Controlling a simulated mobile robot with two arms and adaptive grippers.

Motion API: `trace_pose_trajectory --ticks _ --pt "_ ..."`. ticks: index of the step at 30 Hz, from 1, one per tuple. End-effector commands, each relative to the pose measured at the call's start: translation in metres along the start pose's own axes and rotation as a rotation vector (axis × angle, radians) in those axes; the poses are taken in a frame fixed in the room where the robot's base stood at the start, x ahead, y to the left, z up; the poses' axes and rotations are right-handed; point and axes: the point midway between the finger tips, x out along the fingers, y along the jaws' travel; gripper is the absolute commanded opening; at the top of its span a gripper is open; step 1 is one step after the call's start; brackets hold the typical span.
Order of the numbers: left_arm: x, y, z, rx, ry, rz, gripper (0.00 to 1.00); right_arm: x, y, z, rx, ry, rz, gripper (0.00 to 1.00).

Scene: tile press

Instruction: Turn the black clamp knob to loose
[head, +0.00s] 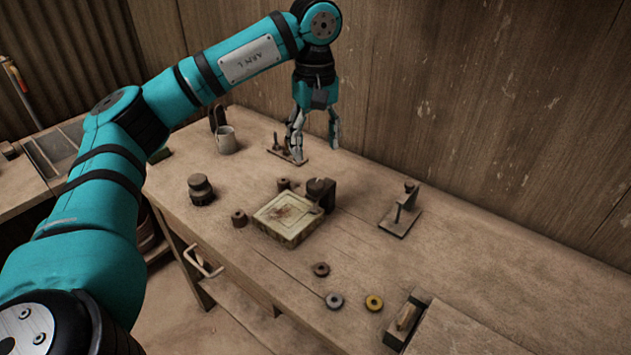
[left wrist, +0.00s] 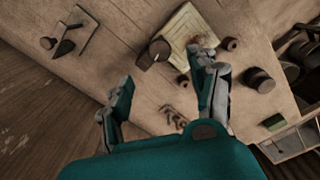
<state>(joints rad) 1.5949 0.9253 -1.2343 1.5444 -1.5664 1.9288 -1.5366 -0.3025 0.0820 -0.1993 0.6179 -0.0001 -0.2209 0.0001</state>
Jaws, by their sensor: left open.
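A dark clamp with a round black knob (head: 320,187) stands at the right corner of a pale square tile or plate (head: 290,222) on the workbench. The knob also shows in the left wrist view (left wrist: 160,49), beside the pale tile (left wrist: 183,27). My left gripper (head: 315,143) is open and empty, pointing down over the back of the bench, behind the clamp and apart from it. Its spread fingers also show in the left wrist view (left wrist: 158,85), with the knob beyond them. Which way the knob is turned cannot be told. My right gripper is not in view.
A small board with upright pegs (head: 280,149) lies below the gripper, near a mug (head: 226,141). A dark jar (head: 200,189) stands left. A bracket with a lever (head: 403,213) stands right. Several rings (head: 374,302) lie in front. A plank wall (head: 480,90) bounds the bench behind.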

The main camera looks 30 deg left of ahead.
Motion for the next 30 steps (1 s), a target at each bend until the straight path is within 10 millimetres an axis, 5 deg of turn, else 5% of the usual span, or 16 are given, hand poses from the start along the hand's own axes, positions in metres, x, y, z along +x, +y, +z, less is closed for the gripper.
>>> trace_pose_trajectory --ticks 13,26,30 --pt "0.083 0.000 0.001 0.000 -0.002 -0.001 0.61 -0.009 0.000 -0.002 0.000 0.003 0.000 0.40" --pt "0.096 0.000 0.001 0.001 -0.001 0.002 0.61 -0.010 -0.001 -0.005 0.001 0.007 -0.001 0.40" --pt "0.096 0.000 0.001 0.001 -0.001 0.002 0.46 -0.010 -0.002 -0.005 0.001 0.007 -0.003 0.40"
